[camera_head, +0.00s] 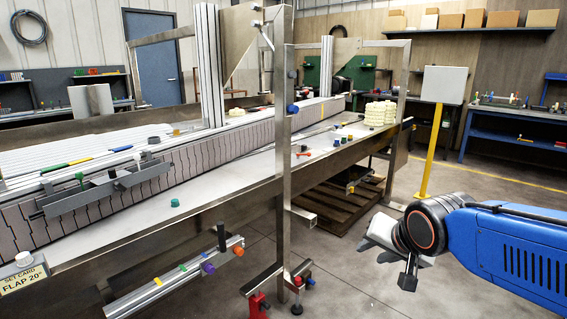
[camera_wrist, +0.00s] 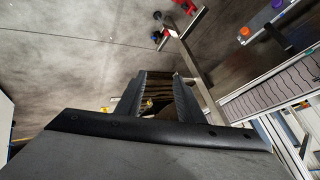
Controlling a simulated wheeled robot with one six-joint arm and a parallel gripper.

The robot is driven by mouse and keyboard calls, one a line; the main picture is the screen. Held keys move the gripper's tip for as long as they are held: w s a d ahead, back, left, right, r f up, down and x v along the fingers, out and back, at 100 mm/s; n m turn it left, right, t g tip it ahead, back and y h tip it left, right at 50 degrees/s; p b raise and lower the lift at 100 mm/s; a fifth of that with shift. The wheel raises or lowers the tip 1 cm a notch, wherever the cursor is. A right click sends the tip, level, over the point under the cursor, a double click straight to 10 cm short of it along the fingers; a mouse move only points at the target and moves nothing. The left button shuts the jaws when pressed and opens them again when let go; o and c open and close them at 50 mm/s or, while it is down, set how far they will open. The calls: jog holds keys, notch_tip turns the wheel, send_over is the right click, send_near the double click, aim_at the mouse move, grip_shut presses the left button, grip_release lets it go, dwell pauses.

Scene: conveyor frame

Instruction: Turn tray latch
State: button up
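A long grey tray (camera_head: 100,192) is fixed along the near side of the conveyor, at the left of the head view. Dark upright pieces and a green knob (camera_head: 80,177) stand at it. I cannot tell which small part is the latch. The tray is not recognisable in the wrist view.
A steel frame post (camera_head: 284,150) stands between my gripper and the tray. A lower rail (camera_head: 175,280) with coloured knobs juts out beneath the conveyor. A red clamp foot (camera_head: 258,305) is on the floor. A yellow post (camera_head: 431,150) stands behind my arm.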

jog(key=s+d+f+n+g+h, duration=0.1)
jog(key=s+d+f+n, duration=0.1)
jog(key=s+d, duration=0.2)
jog(key=s, duration=0.3)
jog(key=shift+d+f, duration=0.15)
jog(key=shift+d, duration=0.2)
jog(key=s+d+f+n, duration=0.1)
jog(key=s, duration=0.2)
jog(key=s+d+f+n+g, duration=0.1)
jog(key=s, duration=0.2)
jog(key=s+d+f+n+g, duration=0.1)
jog(key=s, duration=0.2)
jog(key=shift+s+f, duration=0.15)
jog(key=shift+s, duration=0.2)
jog(key=shift+c, duration=0.4)
jog(key=w+a+r+n+t+y, duration=0.15)
jog(key=w+a+r+n, duration=0.25)
jog(key=w+a, duration=0.65)
jog(key=w+a+r+n+t+y, duration=0.1)
jog(key=w+a+r+n+t, duration=0.4)
jog(key=w, duration=1)
jog(key=n+g+y, duration=0.3)
jog(key=n+y, duration=0.7)
jog(key=y, duration=0.3)
send_near(121, 187)
jog(key=shift+t+h, duration=0.25)
jog(key=x, duration=0.9)
jog(key=shift+s+r, duration=0.1)
jog(key=shift+s, duration=0.05)
